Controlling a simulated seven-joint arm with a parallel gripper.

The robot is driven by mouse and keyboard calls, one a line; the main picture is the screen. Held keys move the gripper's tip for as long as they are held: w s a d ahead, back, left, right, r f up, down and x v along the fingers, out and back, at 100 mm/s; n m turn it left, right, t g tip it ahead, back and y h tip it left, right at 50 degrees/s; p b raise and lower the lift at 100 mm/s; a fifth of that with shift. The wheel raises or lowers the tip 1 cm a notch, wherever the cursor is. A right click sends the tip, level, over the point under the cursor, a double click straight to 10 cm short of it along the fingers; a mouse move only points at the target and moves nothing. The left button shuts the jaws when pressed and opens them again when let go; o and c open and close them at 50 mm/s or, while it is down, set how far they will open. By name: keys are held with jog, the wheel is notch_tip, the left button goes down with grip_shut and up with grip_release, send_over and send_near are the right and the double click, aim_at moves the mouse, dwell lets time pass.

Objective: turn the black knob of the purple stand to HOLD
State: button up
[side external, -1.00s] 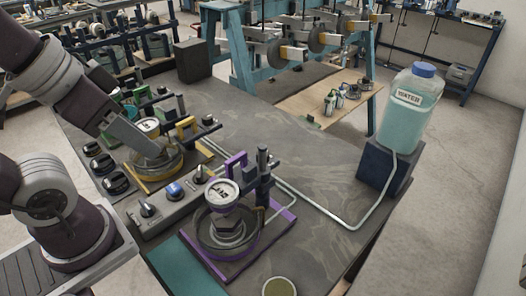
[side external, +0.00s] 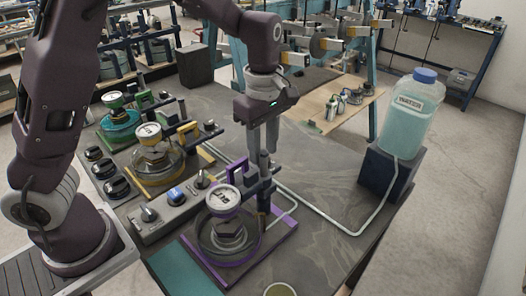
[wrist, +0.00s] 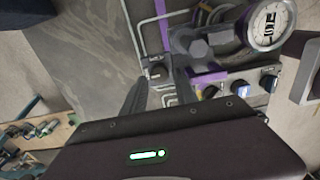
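The purple stand (side external: 276,236) is at the front of the bench in the side view, with a dial gauge (side external: 222,198) on it. Its purple base strip (wrist: 166,30) and the gauge (wrist: 268,22) also show in the wrist view. A small dark box with a black knob (wrist: 156,72) sits beside that strip, with a label too small to read; its setting cannot be made out. My gripper (side external: 261,152) points down over the stand's back right post. Its fingers (wrist: 159,78) are apart with nothing held, and the knob appears between them in the wrist view.
A grey control box (side external: 150,228) with a blue and two dark knobs lies left of the purple stand. Yellow (side external: 158,172) and green (side external: 118,128) stands are farther back. A water bottle (side external: 410,105) stands at right, its tube crossing the bench. The bench's middle is clear.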

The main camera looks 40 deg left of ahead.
jog(key=shift+f, duration=0.85)
grip_shut()
jog(key=m, duration=0.7)
jog(key=shift+w+m, duration=0.15)
jog(key=shift+m, duration=0.15)
jog(key=m, duration=0.3)
jog(key=shift+m, duration=0.3)
jog(key=shift+d+m, duration=0.1)
jog(key=shift+m, duration=1.7)
